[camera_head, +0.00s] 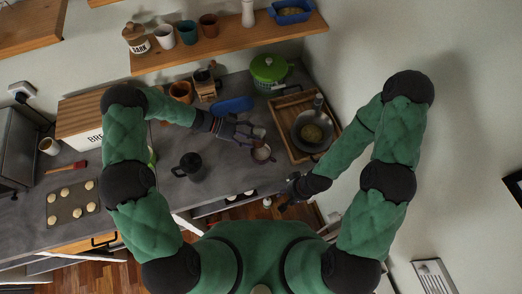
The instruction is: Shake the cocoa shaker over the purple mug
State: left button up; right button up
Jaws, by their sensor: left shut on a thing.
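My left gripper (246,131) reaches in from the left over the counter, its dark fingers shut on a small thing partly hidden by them. A small mauve-grey shape (259,132) shows at its fingertips. A pale round vessel (261,154) with a brownish top is just below the fingertips in the picture. At this size I cannot tell for sure which of these is the cocoa shaker and which is the purple mug, or whether they touch. My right gripper (284,200) is near the counter's front edge, apart from both; its finger opening is unclear.
A wooden tray (283,108) with a pan (311,131) lies to the right, below a green pot (269,69). A black jug (190,166) stands left of centre. A blue item (232,105) lies behind my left gripper. A shelf (215,44) hangs above.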

pick_arm(q)
jog(key=shift+r, duration=0.1)
jog(key=shift+r+m+p, duration=0.15)
jog(key=shift+m+p, duration=0.15)
jog(key=shift+p, duration=0.1)
jog(key=shift+w+r+m+t+y+p, duration=0.2)
jog(key=shift+m+t+y+p, duration=0.15)
jog(key=shift+m+t+y, duration=0.25)
jog(key=shift+a+r+m+t+y, duration=0.1)
jog(key=shift+r+m+t+y, duration=0.2)
jog(key=shift+t, duration=0.4)
jog(key=shift+m+b, duration=0.4)
jog(key=shift+b, duration=0.2)
notch_tip(320, 180, down, 4)
jog(key=m+t+b, duration=0.1)
jog(key=t+b, duration=0.1)
jog(key=b, duration=0.7)
jog(key=m+t+y+b, duration=0.1)
jog(key=m+t+b, duration=0.1)
jog(key=b, duration=0.8)
jog(key=shift+w+y, duration=0.15)
jog(key=shift+y, duration=0.15)
jog(key=shift+r+t, duration=0.3)
jog(key=shift+r, duration=0.15)
jog(key=shift+f+m+b, duration=0.25)
jog(key=shift+m+b, duration=0.05)
jog(key=shift+b, duration=0.6)
